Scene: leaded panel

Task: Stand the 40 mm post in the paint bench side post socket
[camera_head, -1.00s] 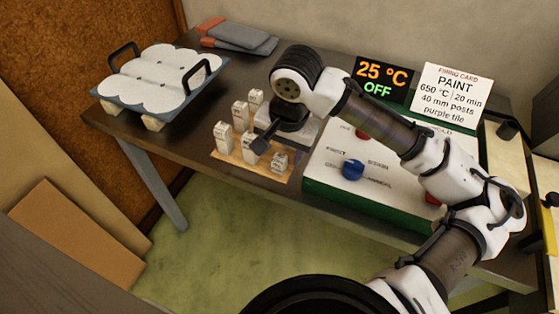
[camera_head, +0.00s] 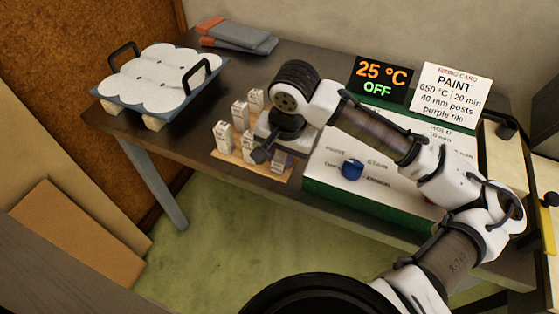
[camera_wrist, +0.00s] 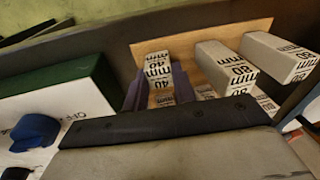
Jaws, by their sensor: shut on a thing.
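The 40 mm post (camera_wrist: 158,68) is a short pale block with black lettering. It stands at the edge of the wooden post board (camera_wrist: 192,45). My gripper (camera_wrist: 158,90) points down at the board, with a purple finger on each side of this post, and is shut on it. In the head view my gripper (camera_head: 283,160) is at the board's front right corner and mostly hides the post. I cannot pick out the paint bench side post socket in either view.
Taller 80 mm posts (camera_wrist: 228,66) stand beside the held post, and several posts (camera_head: 223,132) stand on the board left of my gripper. The green-sided control box (camera_head: 335,195) is close on the right. A handled tray (camera_head: 110,98) with white discs stands at far left.

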